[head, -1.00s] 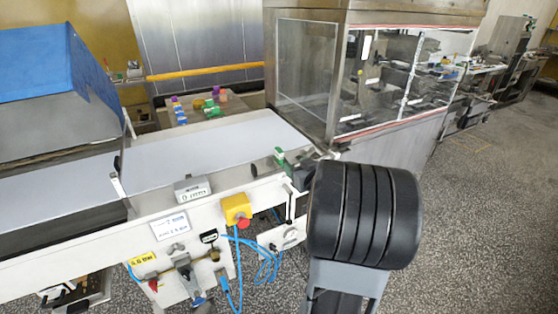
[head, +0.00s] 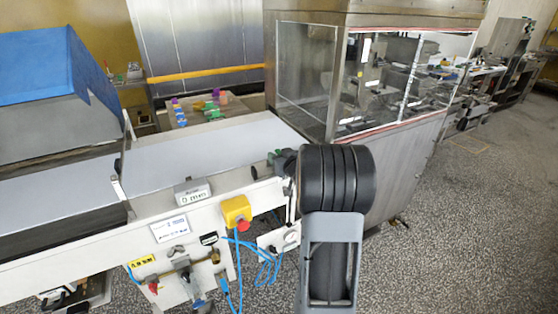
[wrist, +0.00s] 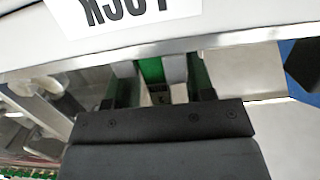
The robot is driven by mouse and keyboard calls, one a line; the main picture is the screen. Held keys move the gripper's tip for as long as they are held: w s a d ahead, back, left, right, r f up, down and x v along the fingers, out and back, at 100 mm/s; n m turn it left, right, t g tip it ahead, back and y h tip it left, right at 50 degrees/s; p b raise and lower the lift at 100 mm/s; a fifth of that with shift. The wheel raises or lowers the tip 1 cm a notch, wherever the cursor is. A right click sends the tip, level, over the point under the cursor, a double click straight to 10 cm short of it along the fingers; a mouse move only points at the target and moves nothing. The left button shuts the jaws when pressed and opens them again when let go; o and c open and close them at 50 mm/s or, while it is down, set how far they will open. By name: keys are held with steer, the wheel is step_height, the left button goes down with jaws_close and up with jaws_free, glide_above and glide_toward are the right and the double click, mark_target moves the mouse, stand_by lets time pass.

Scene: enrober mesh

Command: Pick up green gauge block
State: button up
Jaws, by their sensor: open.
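The green gauge block (wrist: 151,69) shows in the wrist view as a small bright green piece between the fingers of my gripper (wrist: 161,80). It is closer to the left finger, with a pale grey piece (wrist: 175,68) right beside it. The fingers stand apart and do not visibly close on it. In the head view my gripper (head: 283,161) is at the right front edge of the conveyor, and the block is hidden there behind it. I cannot tell whether a finger touches the block.
The conveyor belt (head: 215,152) is clear. A grey labelled box (head: 192,191) and a yellow emergency-stop box (head: 237,212) sit along its front. A glazed machine cabinet (head: 310,75) stands behind my gripper. A rear table (head: 236,112) holds several coloured pieces.

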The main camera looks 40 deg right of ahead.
steer(key=shift+w, duration=0.1)
jaws_close()
stand_by(0.4)
